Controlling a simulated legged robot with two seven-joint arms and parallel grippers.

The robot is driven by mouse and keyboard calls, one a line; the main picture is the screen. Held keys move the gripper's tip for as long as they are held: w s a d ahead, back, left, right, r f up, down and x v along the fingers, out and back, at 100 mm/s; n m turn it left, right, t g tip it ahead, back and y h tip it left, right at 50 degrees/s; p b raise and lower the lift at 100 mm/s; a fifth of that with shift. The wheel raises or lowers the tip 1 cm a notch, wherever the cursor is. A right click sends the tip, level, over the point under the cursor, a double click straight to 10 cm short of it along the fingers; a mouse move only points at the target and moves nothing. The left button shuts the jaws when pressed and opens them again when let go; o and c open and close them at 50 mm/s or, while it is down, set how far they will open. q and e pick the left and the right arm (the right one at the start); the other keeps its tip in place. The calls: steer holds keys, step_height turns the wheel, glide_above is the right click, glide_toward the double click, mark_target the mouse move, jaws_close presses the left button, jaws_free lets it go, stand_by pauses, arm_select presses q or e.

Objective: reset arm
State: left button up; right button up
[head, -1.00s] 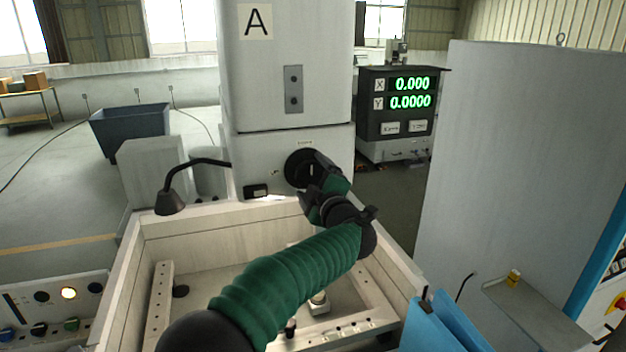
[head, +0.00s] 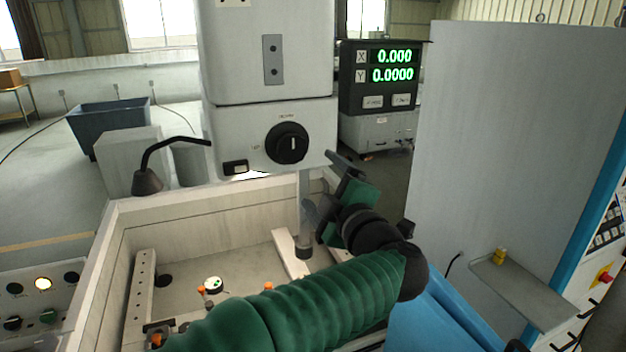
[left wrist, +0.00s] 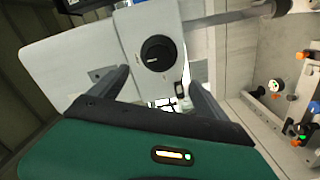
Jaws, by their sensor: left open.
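My left gripper (head: 328,186) is at the end of my green-sleeved arm, to the lower right of the black rotary knob (head: 287,143) on the grey machine head (head: 225,130). Its fingers are open and empty, apart from the knob. The knob's white mark stands about upright in the head view. In the left wrist view the knob (left wrist: 157,54) lies ahead, beyond the two spread fingers (left wrist: 160,88). My right gripper is not seen.
The pale-walled work tank (head: 150,215) lies below, with clamping rails and small orange-marked parts inside. A black display (head: 380,78) stands behind right. A grey cabinet (head: 500,150) and a small shelf (head: 525,290) are at right. A black gooseneck lamp (head: 147,182) stands left.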

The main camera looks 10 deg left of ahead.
arm_select(q)
steer(key=shift+s, duration=0.1)
step_height(320, 180, down, 22)
steer(key=s+d+m+g+h, duration=0.1)
steer(key=s+m+g+h, duration=0.1)
steer(key=m+h, duration=1.15)
steer(key=s+a+f+m+g+y, duration=0.1)
steer(key=s+a+f+m+g, duration=0.2)
steer(key=s+f, duration=0.6)
steer(key=s+a+f+m+g+y, duration=0.2)
steer(key=s+a+f+g, duration=0.4)
steer(key=s+f, duration=0.4)
steer(key=s+m+g, duration=0.1)
steer(key=s, duration=0.4)
steer(key=shift+s+f, duration=0.15)
steer(key=shift+f, duration=0.05)
steer(key=shift+y, duration=0.25)
